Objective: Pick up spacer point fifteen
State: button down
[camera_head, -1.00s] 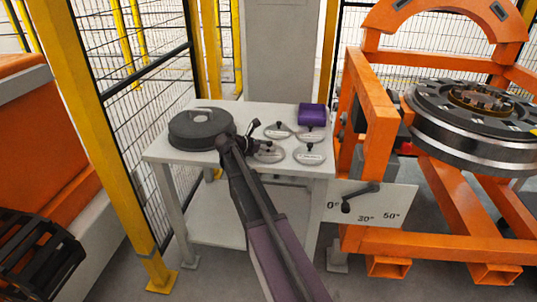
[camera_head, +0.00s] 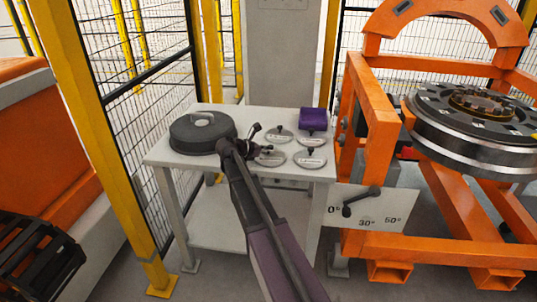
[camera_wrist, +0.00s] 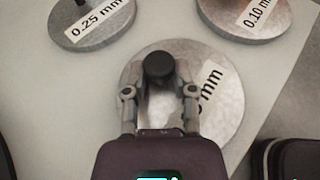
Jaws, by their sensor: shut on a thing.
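A round metal spacer (camera_wrist: 216,110) with a dark knob (camera_wrist: 158,66) lies under my gripper (camera_wrist: 159,75) in the wrist view. Its label is partly covered; only the end, with "mm", shows, so I cannot read its value. My gripper's two fingers are shut on the knob from both sides. In the head view my gripper (camera_head: 254,138) is at the front-left spacer (camera_head: 272,158) on the white table (camera_head: 185,159) and partly hides it. The spacer looks flat, and I cannot tell whether it touches the table.
Spacers marked 0.25 mm (camera_wrist: 92,24) and 0.10 mm (camera_wrist: 246,14) lie close by. A dark round lidded thing (camera_head: 203,133) stands left, and a purple block (camera_head: 312,119) back right. An orange frame (camera_head: 378,125) stands right of the table; yellow-post fencing (camera_head: 85,130) stands left.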

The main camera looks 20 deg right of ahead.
jog(key=shift+r, duration=0.1)
notch_tip(320, 180, up, 3)
jog(key=p, duration=0.3)
jog(key=shift+r+p, duration=0.2)
jog(key=shift+p, duration=0.15)
jog(key=s+a, duration=0.1)
jog(key=s, duration=0.7)
jog(key=s+a+r+p, duration=0.1)
jog(key=s+a, duration=0.1)
jog(key=s, duration=0.5)
jog(key=shift+s+a+r, duration=0.15)
jog(key=shift+s+a, duration=0.1)
jog(key=shift+s, duration=0.1)
jog(key=shift+r, duration=0.1)
notch_tip(320, 180, up, 15)
jog(key=p, duration=1.5)
